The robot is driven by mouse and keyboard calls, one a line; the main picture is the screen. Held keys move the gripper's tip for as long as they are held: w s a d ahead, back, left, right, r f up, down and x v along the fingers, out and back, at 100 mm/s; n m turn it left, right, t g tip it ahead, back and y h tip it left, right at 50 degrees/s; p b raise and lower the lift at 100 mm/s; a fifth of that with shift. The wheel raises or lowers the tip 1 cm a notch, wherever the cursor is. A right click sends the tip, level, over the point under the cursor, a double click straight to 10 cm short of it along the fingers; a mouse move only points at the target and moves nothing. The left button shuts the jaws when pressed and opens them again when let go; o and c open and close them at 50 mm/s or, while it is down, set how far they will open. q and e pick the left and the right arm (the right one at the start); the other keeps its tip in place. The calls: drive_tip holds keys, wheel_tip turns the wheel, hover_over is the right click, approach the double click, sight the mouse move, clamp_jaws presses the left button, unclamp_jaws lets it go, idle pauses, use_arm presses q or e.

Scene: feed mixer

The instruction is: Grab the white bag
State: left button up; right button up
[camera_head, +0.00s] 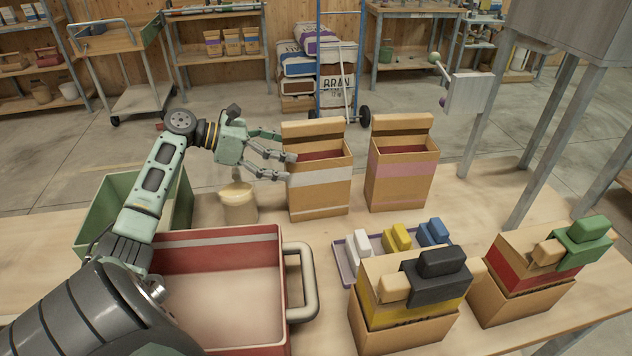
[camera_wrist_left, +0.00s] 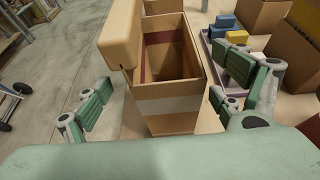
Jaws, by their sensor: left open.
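The bag with the white band (camera_head: 320,178) is an open-topped brown paper bag standing upright on the wooden table. Its top flap is folded back. My left gripper (camera_head: 278,148) is open and level with the bag's upper part, at its left side. Its fingertips reach the bag's left edge; I cannot tell whether they touch it. In the left wrist view the same bag (camera_wrist_left: 168,106) stands ahead, between the spread fingers of the gripper (camera_wrist_left: 165,92). My right gripper is not in view.
A pink-banded bag (camera_head: 402,172) stands just right. A beige jar (camera_head: 238,204) sits below my left gripper. A red bin (camera_head: 215,240), a green bin (camera_head: 95,205), a tray of scoops (camera_head: 347,262), a yellow-banded bag (camera_head: 380,335) and a red-banded bag (camera_head: 510,300) are around.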

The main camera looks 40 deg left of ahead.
sight(316, 171)
use_arm(q)
drive_tip(key=shift+w+d+f, duration=0.2)
drive_tip(key=shift+w+f, duration=0.05)
drive_tip(key=shift+f, duration=0.2)
drive_tip(key=x, duration=0.2)
drive_tip(key=p+x, duration=0.1)
drive_tip(key=x, duration=0.3)
drive_tip(key=shift+s+d+f, duration=0.25)
drive_tip(key=shift+d, duration=0.1)
drive_tip(key=shift+w+d+f, duration=0.25)
drive_tip(key=shift+w, duration=0.1)
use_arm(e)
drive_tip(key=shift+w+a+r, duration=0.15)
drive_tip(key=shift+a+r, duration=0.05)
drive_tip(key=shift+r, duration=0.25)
use_arm(q)
drive_tip(key=shift+s, duration=0.1)
drive_tip(key=c, duration=1.2)
